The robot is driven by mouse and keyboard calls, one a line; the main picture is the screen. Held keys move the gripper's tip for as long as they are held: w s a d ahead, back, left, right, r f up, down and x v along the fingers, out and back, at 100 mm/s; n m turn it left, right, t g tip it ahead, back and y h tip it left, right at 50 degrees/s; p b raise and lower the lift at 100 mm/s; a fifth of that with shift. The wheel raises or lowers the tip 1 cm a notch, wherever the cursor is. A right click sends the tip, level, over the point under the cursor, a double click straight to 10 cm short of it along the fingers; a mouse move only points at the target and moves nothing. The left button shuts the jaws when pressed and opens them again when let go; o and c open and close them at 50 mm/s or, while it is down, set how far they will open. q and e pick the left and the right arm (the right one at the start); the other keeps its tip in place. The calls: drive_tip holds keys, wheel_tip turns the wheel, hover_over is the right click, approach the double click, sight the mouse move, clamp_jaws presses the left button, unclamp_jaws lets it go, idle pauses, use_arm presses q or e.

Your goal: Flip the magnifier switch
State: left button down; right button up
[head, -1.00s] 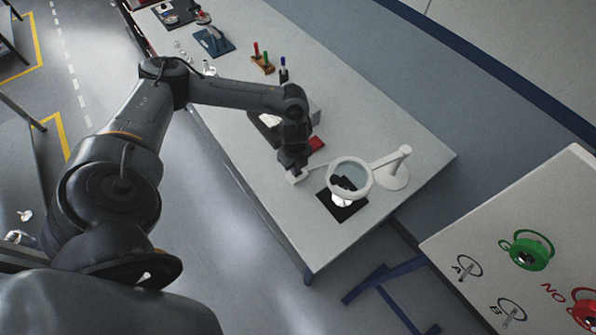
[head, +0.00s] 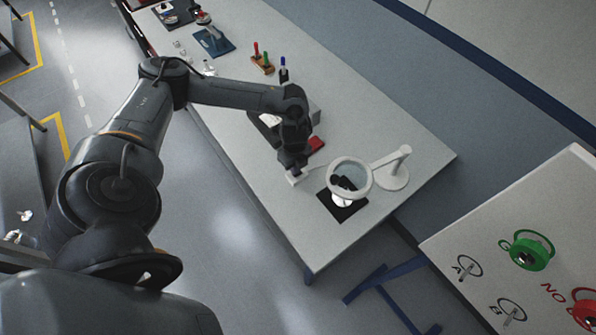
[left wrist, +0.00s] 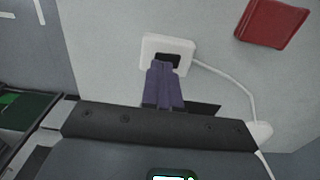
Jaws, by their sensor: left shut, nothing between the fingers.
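The magnifier is a white lamp with a round lens ring (head: 332,185) on an arm from a round white base (head: 398,184). Its switch is a small white box (head: 299,179) on the table to the left of the lens. In the left wrist view the switch box (left wrist: 149,46) has a dark rocker in its middle, and a white cord runs off to the right. My left gripper (left wrist: 162,66) is shut and empty, its fingertips at the lower edge of the rocker and hiding part of it. I cannot tell whether they touch. My right gripper is out of view.
A black mat (head: 325,199) with a pale part lies under the lens. A red block (head: 317,143) is near my left gripper, also in the left wrist view (left wrist: 272,22). Colored-handled tools stand farther back. The front table corner is clear.

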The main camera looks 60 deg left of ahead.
use_arm(q)
drive_tip(key=shift+f+b, duration=0.5)
drive_tip(key=shift+f, duration=0.5)
idle(0.3)
drive_tip(key=shift+r, duration=0.1)
drive_tip(key=shift+r+p, duration=0.65)
drive_tip(key=shift+p, duration=0.15)
wheel_tip(320, 180, up, 6)
drive_tip(key=p, duration=0.6)
drive_tip(key=shift+f, duration=0.2)
drive_tip(key=shift+s, duration=0.1)
